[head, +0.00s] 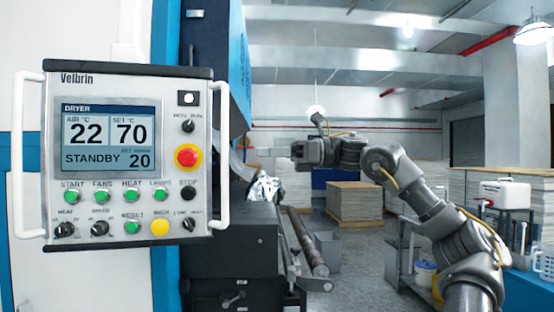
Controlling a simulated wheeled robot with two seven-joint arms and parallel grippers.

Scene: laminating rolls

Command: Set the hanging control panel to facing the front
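The control panel (170,90) hangs large at the left of the head view, its face turned mostly toward me. It is a grey box labelled Velbrin with a dryer screen (108,137) reading 22, 70 and STANDBY, a red stop button (187,156) and rows of green buttons and knobs. A white bar handle stands on each side, the left handle (17,155) and the right handle (223,155). My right gripper (299,151) is right of the panel, apart from it and pointing left; its finger opening is unclear. My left gripper is out of view.
A dark machine with rollers (305,243) stands just right of the panel. Stacks of sheets (355,200) fill the back. A trolley with a white container (505,193) is at the right. Grey floor (350,270) lies open between.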

